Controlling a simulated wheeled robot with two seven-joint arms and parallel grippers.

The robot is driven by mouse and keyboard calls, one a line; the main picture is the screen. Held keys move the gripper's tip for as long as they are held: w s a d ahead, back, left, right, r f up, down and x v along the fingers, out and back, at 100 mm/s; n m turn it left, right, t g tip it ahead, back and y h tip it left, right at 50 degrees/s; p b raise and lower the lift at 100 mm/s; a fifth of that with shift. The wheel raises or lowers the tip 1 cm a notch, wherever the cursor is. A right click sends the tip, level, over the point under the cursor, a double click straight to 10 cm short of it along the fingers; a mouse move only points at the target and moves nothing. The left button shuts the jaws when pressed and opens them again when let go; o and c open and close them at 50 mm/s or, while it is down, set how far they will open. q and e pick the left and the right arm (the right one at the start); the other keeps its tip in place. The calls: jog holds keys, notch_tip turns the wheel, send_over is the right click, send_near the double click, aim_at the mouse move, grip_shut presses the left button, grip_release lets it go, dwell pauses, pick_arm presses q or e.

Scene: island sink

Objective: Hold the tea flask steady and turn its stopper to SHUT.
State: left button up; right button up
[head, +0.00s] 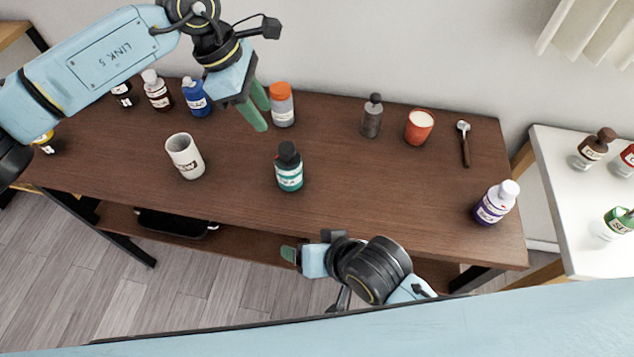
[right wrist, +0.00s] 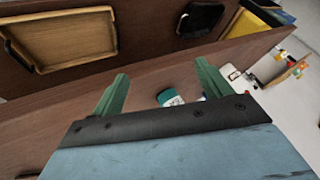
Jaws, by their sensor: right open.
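The teal flask with a black stopper (head: 289,172) stands upright near the middle of the brown table; its label is too small to read surely. A teal and white flask, probably the same one, shows between my fingers in the right wrist view (right wrist: 170,98). My left gripper (head: 265,118) is above the table, behind and left of the flask, its green fingers apart and empty. My right gripper (head: 291,254) is at the table's front edge, in front of the flask and apart from it. In the right wrist view its fingers (right wrist: 160,85) are spread and empty.
A white mug (head: 185,157) stands left of the flask. An orange-capped bottle (head: 282,105), a blue bottle (head: 195,98), a grey bottle (head: 372,117) and a red cup (head: 419,127) stand behind. A spoon (head: 464,145) and purple bottle (head: 495,204) are at right.

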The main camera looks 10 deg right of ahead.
notch_tip(320, 180, up, 4)
jog(key=w+t, duration=0.1)
jog(key=w, duration=0.1)
jog(key=n+t+y, duration=0.1)
jog(key=n+t, duration=0.4)
send_near(285, 159)
notch_tip(285, 159, down, 3)
jog(key=d, duration=0.1)
jog(key=x, duration=1.3)
jog(key=shift+w, duration=0.35)
jog(key=c, duration=1.1)
jog(key=o, duration=0.3)
jog(key=c, duration=0.3)
